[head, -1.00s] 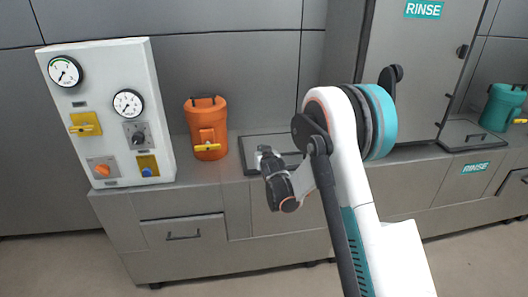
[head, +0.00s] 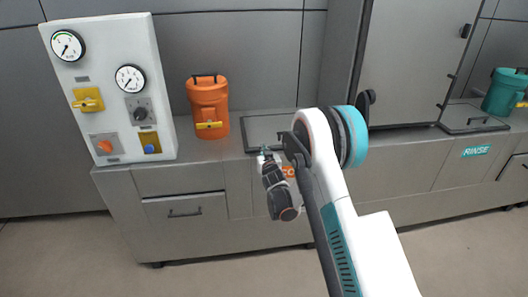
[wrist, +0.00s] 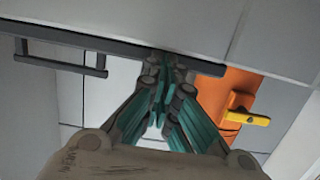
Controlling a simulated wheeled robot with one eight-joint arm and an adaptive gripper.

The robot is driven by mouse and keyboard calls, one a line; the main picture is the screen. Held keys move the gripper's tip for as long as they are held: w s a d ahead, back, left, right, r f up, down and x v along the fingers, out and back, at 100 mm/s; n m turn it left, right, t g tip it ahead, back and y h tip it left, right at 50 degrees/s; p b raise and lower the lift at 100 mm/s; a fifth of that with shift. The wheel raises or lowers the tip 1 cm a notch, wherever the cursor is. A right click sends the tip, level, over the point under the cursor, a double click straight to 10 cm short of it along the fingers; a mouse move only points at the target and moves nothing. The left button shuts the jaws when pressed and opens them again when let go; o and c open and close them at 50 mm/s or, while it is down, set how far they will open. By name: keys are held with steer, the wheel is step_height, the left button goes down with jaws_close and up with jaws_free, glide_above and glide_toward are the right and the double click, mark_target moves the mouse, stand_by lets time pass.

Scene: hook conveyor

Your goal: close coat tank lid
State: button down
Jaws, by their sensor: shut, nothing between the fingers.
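The coat tank lid (head: 262,128) is a grey, dark-rimmed panel on the counter beside the orange canister in the head view. It looks about flat there, and my arm hides its right part. An orange label (head: 289,171), partly covered, is on the counter front below it. My gripper (head: 263,152) is at the lid's front edge in the head view; I cannot tell whether it touches. In the wrist view the teal fingers (wrist: 165,75) are shut and empty, close to a dark edge strip. A dark bar handle (wrist: 62,56) shows left of them.
The orange canister (head: 208,104) with a yellow valve stands left of the lid. A gauge panel (head: 110,90) stands further left. A tall grey cabinet (head: 412,65) rises behind my arm. The rinse lid (head: 472,119) and teal canister (head: 503,93) are at the right.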

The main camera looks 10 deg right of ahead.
steer(key=shift+r, duration=0.1)
step_height(320, 180, up, 4)
steer(key=p, duration=0.2)
steer(key=s+f+p, duration=0.2)
steer(key=s+f, duration=0.1)
steer(key=s, duration=0.6)
steer(key=s+d+r+g+h, duration=0.1)
steer(key=s+d+r+g, duration=0.15)
steer(key=s+r, duration=0.65)
steer(key=s+d+r+g, duration=0.25)
steer(key=s+r, duration=0.25)
steer(key=r, duration=0.7)
steer(key=s+r+g+y, duration=0.1)
steer(key=s+g, duration=0.3)
steer(key=s, duration=2.8)
steer(key=shift+s, duration=0.15)
